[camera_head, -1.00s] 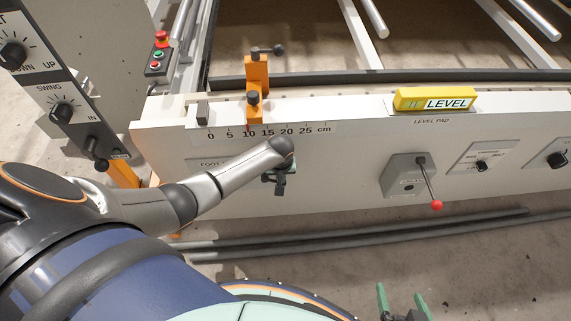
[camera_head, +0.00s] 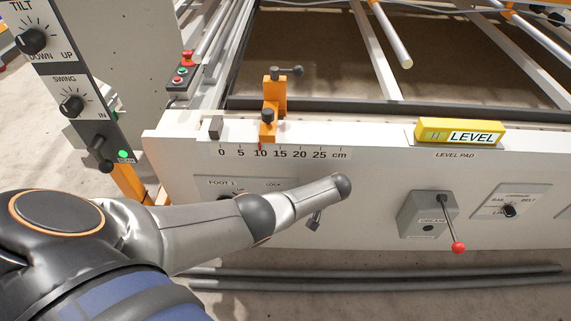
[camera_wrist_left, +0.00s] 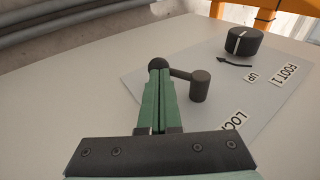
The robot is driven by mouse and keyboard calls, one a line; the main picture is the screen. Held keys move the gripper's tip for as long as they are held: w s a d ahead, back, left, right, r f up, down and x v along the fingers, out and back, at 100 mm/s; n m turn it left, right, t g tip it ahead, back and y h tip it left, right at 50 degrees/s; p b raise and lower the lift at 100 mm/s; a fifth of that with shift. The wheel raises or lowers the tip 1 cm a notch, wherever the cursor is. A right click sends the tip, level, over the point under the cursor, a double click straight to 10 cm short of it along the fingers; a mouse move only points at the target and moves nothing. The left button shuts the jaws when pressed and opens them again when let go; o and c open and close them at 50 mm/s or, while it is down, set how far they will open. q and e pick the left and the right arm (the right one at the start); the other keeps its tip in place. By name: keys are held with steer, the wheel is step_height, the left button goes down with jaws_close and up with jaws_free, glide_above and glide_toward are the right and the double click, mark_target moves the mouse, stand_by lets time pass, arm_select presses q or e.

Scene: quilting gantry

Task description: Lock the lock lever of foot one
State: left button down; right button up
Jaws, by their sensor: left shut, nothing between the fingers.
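The lock lever (camera_wrist_left: 181,73) of foot one shows in the left wrist view as a dark grey post (camera_wrist_left: 200,86) with a thin arm ending in a black ball (camera_wrist_left: 158,64). It stands on the grey FOOT 1 plate (camera_wrist_left: 222,95) near the LOCK label, which is partly hidden. My left gripper (camera_wrist_left: 160,77) is shut and empty, its green fingertips right at the ball; I cannot tell whether they touch it. In the head view my own arm hides the gripper and much of the FOOT 1 plate (camera_head: 250,186). My right gripper is out of view.
The FOOT 1 knob (camera_wrist_left: 243,41) stands beyond the lever. On the white beam are an orange clamp (camera_head: 268,122) by the scale, a yellow level (camera_head: 458,133), and a grease box (camera_head: 424,213) with a red-tipped handle. Dark rods (camera_head: 400,281) lie on the floor below.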

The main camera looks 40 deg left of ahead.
arm_select(q)
steer(key=shift+s+a+f+y+b, duration=0.2)
steer(key=shift+f+b, duration=0.2)
steer(key=shift+b, duration=0.15)
steer(key=shift+s+a+f+y+b, duration=0.1)
steer(key=shift+a+f+b, duration=0.05)
steer(key=shift+f+b, duration=0.3)
steer(key=shift+a+f, duration=0.1)
steer(key=shift+s+f, duration=0.15)
steer(key=shift+s, duration=0.05)
stand_by(0.4)
